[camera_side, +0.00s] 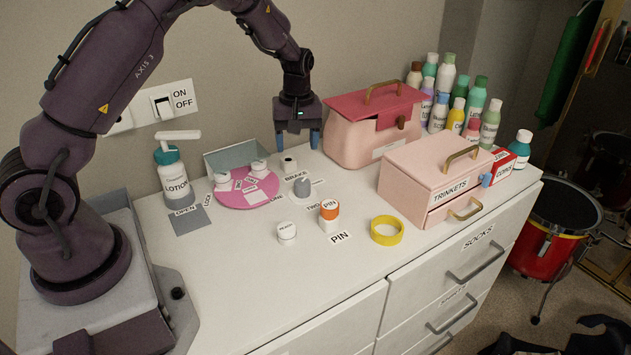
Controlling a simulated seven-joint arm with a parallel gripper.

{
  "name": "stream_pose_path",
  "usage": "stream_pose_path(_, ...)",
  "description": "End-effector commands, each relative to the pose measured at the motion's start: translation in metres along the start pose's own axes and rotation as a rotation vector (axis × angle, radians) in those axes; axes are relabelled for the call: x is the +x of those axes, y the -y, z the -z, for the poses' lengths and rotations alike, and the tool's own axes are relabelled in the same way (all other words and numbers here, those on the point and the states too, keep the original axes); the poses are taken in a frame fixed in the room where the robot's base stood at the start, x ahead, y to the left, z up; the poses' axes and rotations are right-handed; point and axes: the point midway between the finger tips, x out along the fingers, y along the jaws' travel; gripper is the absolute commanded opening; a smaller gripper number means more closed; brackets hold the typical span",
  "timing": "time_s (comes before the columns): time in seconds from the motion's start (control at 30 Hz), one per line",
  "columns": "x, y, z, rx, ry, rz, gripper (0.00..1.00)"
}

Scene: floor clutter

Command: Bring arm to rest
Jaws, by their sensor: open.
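My gripper (298,138) hangs from the bent arm at the back middle of the white dresser top (250,290). It points down with its two blue fingers apart, and I see nothing between them. It is just left of the pink case with the red lid (370,130) and behind the grey knob (302,187). Whether the fingertips touch the surface or hover above it I cannot tell. The arm arches up from its base at the left, and the top of the arch is near the upper picture edge.
A lotion bottle (172,172), pink disc (246,190), orange-topped pin piece (329,214), white button (287,232) and yellow ring (386,231) stand on the dresser. A trinkets box (432,175) and several bottles (443,80) fill the right. The front middle is clear.

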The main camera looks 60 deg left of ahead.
Motion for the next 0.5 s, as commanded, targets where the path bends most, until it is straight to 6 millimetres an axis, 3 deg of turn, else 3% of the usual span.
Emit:
stream_pose_path(0.03, 0.003, 0.012, -0.013, 0.073, 0.028, 0.029, 0.64)
stream_pose_path(0.17, -0.024, 0.026, -0.042, 0.251, 0.052, 0.012, 0.64)
stream_pose_path(0.5, -0.114, 0.069, -0.127, 0.71, 0.002, -0.107, 0.64)
